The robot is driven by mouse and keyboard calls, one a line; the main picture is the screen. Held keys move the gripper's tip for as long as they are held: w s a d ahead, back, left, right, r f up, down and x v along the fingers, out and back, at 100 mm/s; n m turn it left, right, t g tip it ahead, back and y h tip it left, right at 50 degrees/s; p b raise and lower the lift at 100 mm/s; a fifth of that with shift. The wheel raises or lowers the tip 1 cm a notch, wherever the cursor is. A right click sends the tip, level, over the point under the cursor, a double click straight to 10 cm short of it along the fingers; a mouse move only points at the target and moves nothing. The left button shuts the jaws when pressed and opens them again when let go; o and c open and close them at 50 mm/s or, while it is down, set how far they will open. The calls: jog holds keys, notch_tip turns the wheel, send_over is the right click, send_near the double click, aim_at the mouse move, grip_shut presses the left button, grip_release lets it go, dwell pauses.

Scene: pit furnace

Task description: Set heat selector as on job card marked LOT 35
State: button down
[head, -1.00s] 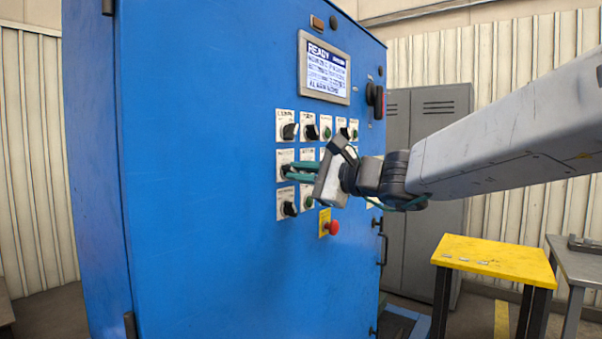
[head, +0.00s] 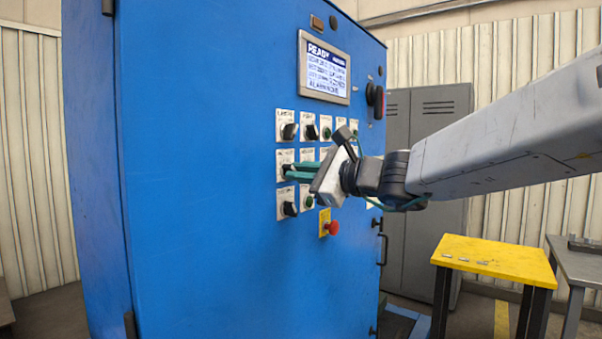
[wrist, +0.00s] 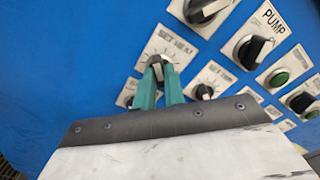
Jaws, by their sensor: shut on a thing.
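The heat selector (wrist: 157,64) is a dark knob on a white plate whose lettering reads like "SET HEAT" in the wrist view. In the head view its plate (head: 281,156) is in the middle row at the left of the blue cabinet's controls. My gripper (head: 290,170) reaches it from the right, and its green fingers (wrist: 159,76) are shut on the knob, one on each side. The fingers hide most of the knob, so its exact setting cannot be read. No job card marked LOT 35 can be made out.
The blue cabinet (head: 200,250) carries several other knobs and buttons close around, including the PUMP knob (wrist: 254,48). A red stop button (head: 332,228) sits below. A screen (head: 324,68) shows READY. A yellow table (head: 495,258) stands at right with small pale pieces on it.

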jog(key=c, duration=1.5)
grip_release()
jog(key=v, duration=0.7)
jog(key=shift+s+d, duration=0.25)
jog(key=shift+d, duration=0.1)
